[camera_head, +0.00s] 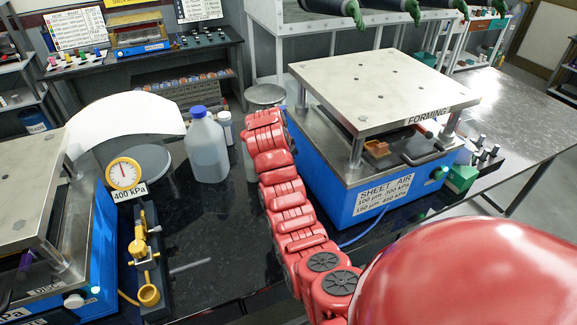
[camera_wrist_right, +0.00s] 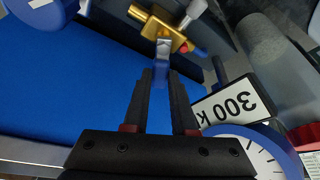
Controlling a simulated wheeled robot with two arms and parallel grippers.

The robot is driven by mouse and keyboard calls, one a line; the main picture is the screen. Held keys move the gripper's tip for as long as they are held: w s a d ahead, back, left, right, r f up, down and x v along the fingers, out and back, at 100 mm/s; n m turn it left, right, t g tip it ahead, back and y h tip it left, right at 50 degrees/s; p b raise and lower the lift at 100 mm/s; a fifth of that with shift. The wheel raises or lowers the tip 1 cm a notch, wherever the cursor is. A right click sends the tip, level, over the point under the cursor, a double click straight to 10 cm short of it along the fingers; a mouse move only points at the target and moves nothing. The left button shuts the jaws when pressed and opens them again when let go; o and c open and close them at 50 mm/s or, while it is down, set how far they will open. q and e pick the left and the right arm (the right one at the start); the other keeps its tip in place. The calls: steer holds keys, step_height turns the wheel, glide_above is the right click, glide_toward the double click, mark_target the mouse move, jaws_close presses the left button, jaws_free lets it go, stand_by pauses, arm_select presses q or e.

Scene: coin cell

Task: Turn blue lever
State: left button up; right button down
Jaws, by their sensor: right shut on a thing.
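The blue lever (camera_wrist_right: 162,72) shows in the right wrist view, below a brass valve body (camera_wrist_right: 165,32). My right gripper (camera_wrist_right: 163,82) has its two dark fingers on either side of the lever and is shut on it. In the head view my red right arm reaches back along the left side of the blue forming press (camera_head: 340,180). Its gripper and the lever are hidden there. My left gripper is in neither view.
In the right wrist view, a 300 k label (camera_wrist_right: 232,103) and a gauge (camera_wrist_right: 245,150) sit close to the right finger. In the head view, a jug (camera_head: 206,150) stands left of my arm, and another press (camera_head: 85,235) with a yellow valve (camera_head: 148,294) is further left.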

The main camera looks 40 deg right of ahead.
steer(key=shift+s+m+g, duration=0.3)
steer(key=shift+m+g, duration=0.2)
steer(key=shift+m, duration=0.9)
steer(key=shift+s+m+g, duration=0.25)
steer(key=shift+m+g, duration=0.05)
steer(key=shift+m, duration=0.4)
steer(key=shift+s+m+g, duration=0.2)
steer(key=shift+m+g, duration=0.1)
steer(key=shift+m, duration=0.4)
steer(key=shift+f, duration=0.1)
steer(key=c, duration=0.7)
jaws_free()
